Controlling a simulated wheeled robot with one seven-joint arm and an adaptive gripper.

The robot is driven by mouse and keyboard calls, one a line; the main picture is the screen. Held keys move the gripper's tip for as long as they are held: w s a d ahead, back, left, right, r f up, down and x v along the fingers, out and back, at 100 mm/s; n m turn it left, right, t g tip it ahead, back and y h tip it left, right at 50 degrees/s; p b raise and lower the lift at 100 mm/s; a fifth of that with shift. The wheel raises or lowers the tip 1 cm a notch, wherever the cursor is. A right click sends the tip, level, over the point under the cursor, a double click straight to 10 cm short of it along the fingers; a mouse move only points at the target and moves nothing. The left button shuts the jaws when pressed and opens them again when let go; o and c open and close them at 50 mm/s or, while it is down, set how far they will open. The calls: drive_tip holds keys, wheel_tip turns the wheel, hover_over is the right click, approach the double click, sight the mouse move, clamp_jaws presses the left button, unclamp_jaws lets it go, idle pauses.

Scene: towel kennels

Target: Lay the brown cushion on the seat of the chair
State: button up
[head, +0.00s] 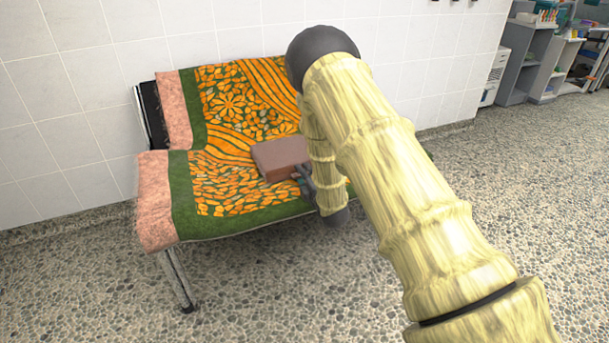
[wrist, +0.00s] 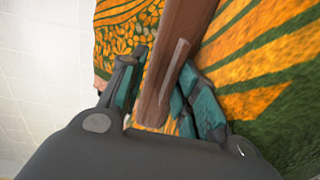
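The brown cushion (head: 280,157) is a flat block in the head view, over the seat of the chair (head: 215,205), which is draped in an orange and green patterned cloth. My gripper (head: 305,178) is at the cushion's right edge. In the wrist view the cushion (wrist: 178,50) runs edge-on between the two teal-padded fingers of my gripper (wrist: 160,95), which appear closed on it. Whether the cushion's underside touches the seat cannot be told. My arm hides the right part of the chair.
A tiled wall (head: 60,100) stands right behind the chair. Pebbled floor (head: 90,290) is open in front. Grey shelves (head: 530,65) with small items stand at the far right. A pink cloth (head: 155,200) covers the chair's left end.

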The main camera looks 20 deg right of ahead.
drive_tip(key=s+r, duration=0.1)
drive_tip(key=s, duration=1.1)
drive_tip(key=s+a+f+m+g+h, duration=0.1)
drive_tip(key=s+f+m+g, duration=0.4)
drive_tip(key=s+f, duration=0.5)
drive_tip(key=s+a+f+m+g, duration=0.2)
drive_tip(key=s+f+m+g, duration=0.3)
drive_tip(key=s+f, duration=0.55)
drive_tip(key=s+a+f+m+g, duration=0.1)
drive_tip(key=s+a+m+g, duration=0.15)
drive_tip(key=s, duration=0.65)
drive_tip(key=s+a+f+m+g, duration=0.15)
drive_tip(key=s+m, duration=0.25)
drive_tip(key=s, duration=0.4)
drive_tip(key=s+a+f+m+g, duration=0.2)
drive_tip(key=s+m+g, duration=0.1)
drive_tip(key=s, duration=0.6)
wheel_tip(320, 180, up, 33)
drive_tip(key=p, duration=3.3)
drive_tip(key=shift+w+d+f+n, duration=0.15)
drive_tip(key=shift+w+d+n, duration=0.15)
drive_tip(key=shift+w+n, duration=0.1)
